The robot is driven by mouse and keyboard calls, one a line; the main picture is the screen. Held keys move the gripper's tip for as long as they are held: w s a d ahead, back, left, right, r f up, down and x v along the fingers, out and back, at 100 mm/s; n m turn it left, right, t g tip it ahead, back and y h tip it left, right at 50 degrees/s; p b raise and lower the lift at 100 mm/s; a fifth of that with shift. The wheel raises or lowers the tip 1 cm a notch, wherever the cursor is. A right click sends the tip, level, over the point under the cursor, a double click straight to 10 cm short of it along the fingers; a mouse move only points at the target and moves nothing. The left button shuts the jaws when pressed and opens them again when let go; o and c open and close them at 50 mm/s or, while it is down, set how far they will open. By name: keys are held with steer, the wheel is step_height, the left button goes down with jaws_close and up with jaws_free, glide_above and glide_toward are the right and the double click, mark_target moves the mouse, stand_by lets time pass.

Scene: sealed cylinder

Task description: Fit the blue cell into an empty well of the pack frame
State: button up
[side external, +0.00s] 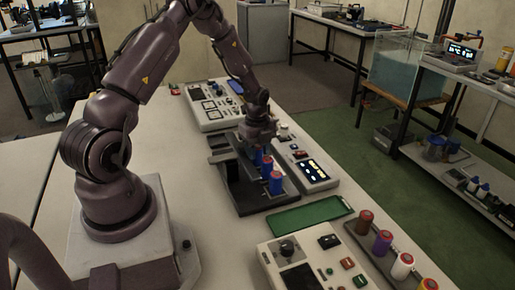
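The pack frame (247,199) is a dark grey block on the pale bench, in front of my arm. A further bit of blue (257,156) shows under my gripper. My gripper (257,147) points down over the back part of the frame. Its fingers are small and dark here, so I cannot tell whether they are closed on a cell. The wells under the gripper are hidden.
A display unit (312,172) stands close right of the frame, and a control panel (215,105) behind it. A green mat (309,215) lies in front. A rack (371,249) with coloured cells and another panel (290,270) stand nearer the camera.

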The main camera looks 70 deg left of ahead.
mark_target(258, 146)
steer(key=o, duration=0.4)
steer(key=shift+o, duration=0.2)
steer(key=shift+r, duration=0.1)
step_height(258, 146, up, 12)
steer(key=s+d+r+n+t+y, duration=0.1)
steer(key=d+r+n, duration=0.3)
steer(key=d+r, duration=0.45)
steer(key=s+d+r+n+t, duration=0.2)
steer(key=s+d+r+n, duration=0.2)
steer(key=s+d+n, duration=0.2)
steer(key=s+d+r+n+t+h, duration=0.1)
steer(key=s+d+r+n+t, duration=0.1)
steer(key=s+d+r+n, duration=0.3)
steer(key=s+d, duration=0.3)
steer(key=d, duration=0.1)
steer(key=shift+s+r+n+t, duration=0.2)
steer(key=shift+n+t, duration=0.1)
steer(key=shift+n, duration=0.1)
